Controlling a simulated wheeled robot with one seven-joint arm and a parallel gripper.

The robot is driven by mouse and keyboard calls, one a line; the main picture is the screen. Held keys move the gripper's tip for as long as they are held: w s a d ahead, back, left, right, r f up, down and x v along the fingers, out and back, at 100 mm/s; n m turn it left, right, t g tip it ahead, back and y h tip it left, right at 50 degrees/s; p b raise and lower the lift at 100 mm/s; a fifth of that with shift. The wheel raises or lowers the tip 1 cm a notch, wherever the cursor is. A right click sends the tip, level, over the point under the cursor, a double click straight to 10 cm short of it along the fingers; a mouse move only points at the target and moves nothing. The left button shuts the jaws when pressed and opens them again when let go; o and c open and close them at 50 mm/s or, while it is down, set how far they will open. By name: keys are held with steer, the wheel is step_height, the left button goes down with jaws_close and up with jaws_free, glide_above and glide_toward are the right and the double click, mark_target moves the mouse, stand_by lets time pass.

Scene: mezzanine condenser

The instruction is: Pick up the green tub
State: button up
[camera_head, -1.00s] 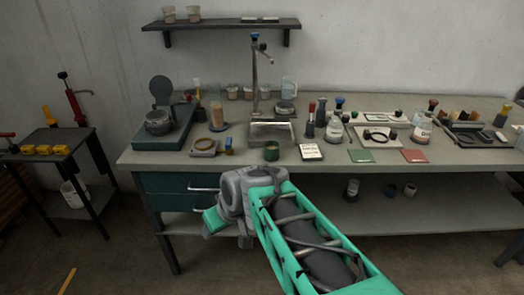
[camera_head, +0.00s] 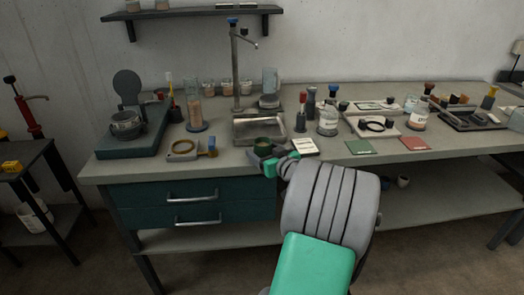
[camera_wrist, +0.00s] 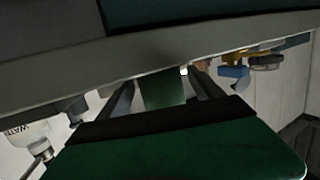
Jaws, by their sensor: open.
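The green tub (camera_head: 264,142) stands near the front edge of the workbench, in front of the metal basin. My gripper (camera_head: 264,158) is at the bench's front edge, right by the tub, and partly covers its lower part in the head view. In the wrist view, which looks upside down, the green tub (camera_wrist: 163,90) shows between the two dark fingers of my open gripper (camera_wrist: 163,98). The fingers stand apart on either side of it. Whether they touch it I cannot tell.
A white card (camera_head: 305,146) lies just right of the tub. The metal basin (camera_head: 259,130) is behind. The bench edge and drawers (camera_head: 195,205) are below. Bottles (camera_head: 327,122) stand further right.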

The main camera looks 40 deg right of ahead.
steer(key=shift+w, duration=0.45)
steer(key=shift+c, duration=0.5)
steer(key=c, duration=1.4)
